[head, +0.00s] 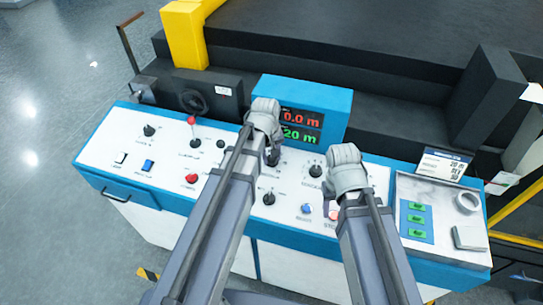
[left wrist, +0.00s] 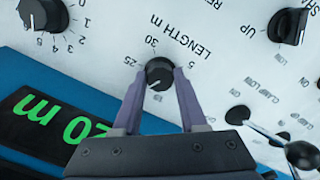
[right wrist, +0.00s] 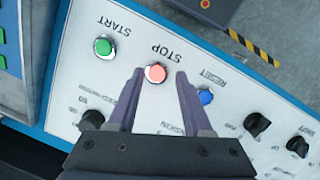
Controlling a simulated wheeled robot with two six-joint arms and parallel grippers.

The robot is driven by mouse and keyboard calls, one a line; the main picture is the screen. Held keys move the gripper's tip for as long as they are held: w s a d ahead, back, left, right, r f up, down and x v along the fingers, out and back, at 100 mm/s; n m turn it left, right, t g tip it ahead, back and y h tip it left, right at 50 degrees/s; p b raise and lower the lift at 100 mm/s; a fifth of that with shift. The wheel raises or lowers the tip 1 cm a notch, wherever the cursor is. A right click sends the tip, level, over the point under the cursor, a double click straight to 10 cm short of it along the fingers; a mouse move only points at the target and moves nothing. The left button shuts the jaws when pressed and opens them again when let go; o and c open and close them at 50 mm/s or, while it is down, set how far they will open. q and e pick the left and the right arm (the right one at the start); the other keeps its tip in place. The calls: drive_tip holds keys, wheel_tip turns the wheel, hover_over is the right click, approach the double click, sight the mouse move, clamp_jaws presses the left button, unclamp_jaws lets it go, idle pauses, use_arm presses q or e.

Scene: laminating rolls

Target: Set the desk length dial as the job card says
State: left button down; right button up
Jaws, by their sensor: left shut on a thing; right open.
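The desk length dial is a black round knob (left wrist: 158,73) labelled LENGTH m, with 25, 30 and 5 readable around it; other marks are partly hidden by the fingers. Its white pointer line faces lower left in the left wrist view. My left gripper (head: 270,145) is shut on this knob, one finger on each side. The display (head: 300,125) shows a red 0.0 m and a green 20 m. The job card (head: 444,164) stands at the right of the desk, its print too small to read. My right gripper (right wrist: 159,73) is open and empty over the red STOP button (right wrist: 155,73).
The white desk panel (head: 115,150) carries several other knobs, a red-topped lever (head: 192,121) and a red button (head: 191,178). A blue button (right wrist: 205,96) and green START button (right wrist: 104,47) flank STOP. A tray (head: 445,225) with green-marked pieces lies at right.

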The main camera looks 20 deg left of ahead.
sight(270, 161)
idle(0.4)
use_arm(q)
drive_tip(key=shift+c, duration=2.2)
unclamp_jaws()
drive_tip(key=shift+r, duration=0.15)
use_arm(e)
drive_tip(key=shift+r, duration=0.1)
use_arm(q)
drive_tip(key=r+p, duration=0.5)
drive_tip(key=s+r+p, duration=0.1)
drive_tip(key=r+p, duration=0.1)
drive_tip(key=p, duration=0.1)
drive_tip(key=shift+a+r, duration=0.15)
drive_tip(key=shift+r, duration=0.15)
use_arm(e)
wheel_tip(270, 161, up, 8)
drive_tip(key=shift+f, duration=0.25)
use_arm(q)
drive_tip(key=shift+f, duration=0.1)
